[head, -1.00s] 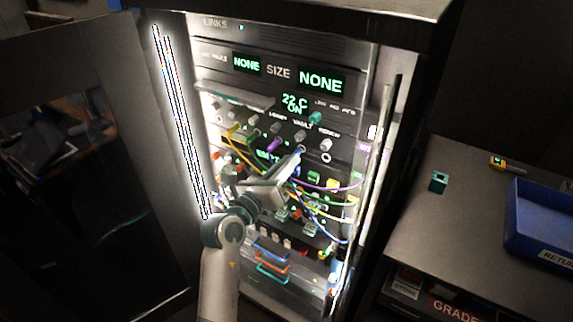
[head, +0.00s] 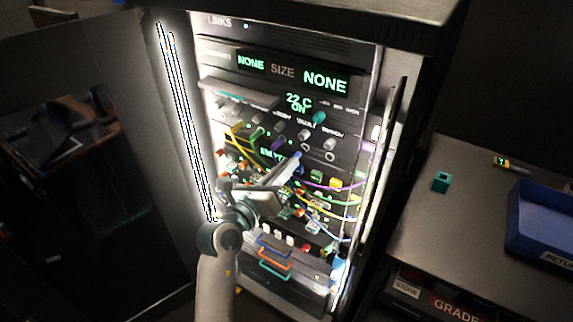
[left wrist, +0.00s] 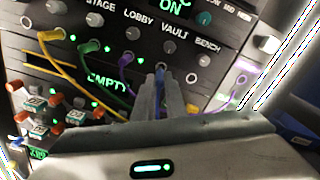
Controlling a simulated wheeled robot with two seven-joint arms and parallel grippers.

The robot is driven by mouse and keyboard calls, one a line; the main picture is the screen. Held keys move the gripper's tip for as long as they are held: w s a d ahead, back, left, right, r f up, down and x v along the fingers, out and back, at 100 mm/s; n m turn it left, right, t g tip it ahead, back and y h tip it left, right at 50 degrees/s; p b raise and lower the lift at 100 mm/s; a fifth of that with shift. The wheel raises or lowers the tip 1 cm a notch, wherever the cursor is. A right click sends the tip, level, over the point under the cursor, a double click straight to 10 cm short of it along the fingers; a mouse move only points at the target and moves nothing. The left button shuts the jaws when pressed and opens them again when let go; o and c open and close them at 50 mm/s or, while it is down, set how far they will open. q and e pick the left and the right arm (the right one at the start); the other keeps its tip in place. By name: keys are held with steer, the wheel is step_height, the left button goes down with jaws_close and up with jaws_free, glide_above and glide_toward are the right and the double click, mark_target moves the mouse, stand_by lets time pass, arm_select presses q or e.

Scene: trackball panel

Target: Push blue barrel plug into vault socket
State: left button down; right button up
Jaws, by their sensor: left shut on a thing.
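My left gripper (head: 290,166) is in front of the panel, its fingers shut on the blue barrel plug (head: 297,155). In the left wrist view the blue plug (left wrist: 160,70) sticks out past the fingertips (left wrist: 158,92), towards the panel below the VAULT label and its knob. The plug covers the vault socket there. In the head view a pale ring, seemingly the vault socket (head: 305,147), shows just above and right of the plug's tip, so the two look apart. The exact gap in depth cannot be told. My right gripper is out of view.
Yellow (left wrist: 50,35), green (left wrist: 88,46) and purple (left wrist: 128,58) plugs with cables sit in the row to the left. The bench socket (left wrist: 190,77) is an open ring to the right. Cables loop below the gripper. A bench with a blue tray (head: 540,228) stands right.

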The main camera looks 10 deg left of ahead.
mark_target(305, 147)
arm_select(q)
steer(key=shift+d+r+m, duration=0.1)
steer(key=shift+d+m, duration=0.05)
steer(key=shift+m, duration=0.15)
stand_by(0.4)
steer(key=shift+m+p, duration=0.3)
steer(key=shift+m, duration=0.2)
steer(key=shift+p, duration=0.6)
stand_by(1.0)
steer(key=shift+p+x, duration=0.3)
steer(key=shift+x, duration=1.55)
stand_by(0.4)
steer(key=c, duration=1.7)
jaws_free()
steer(key=shift+w, duration=0.1)
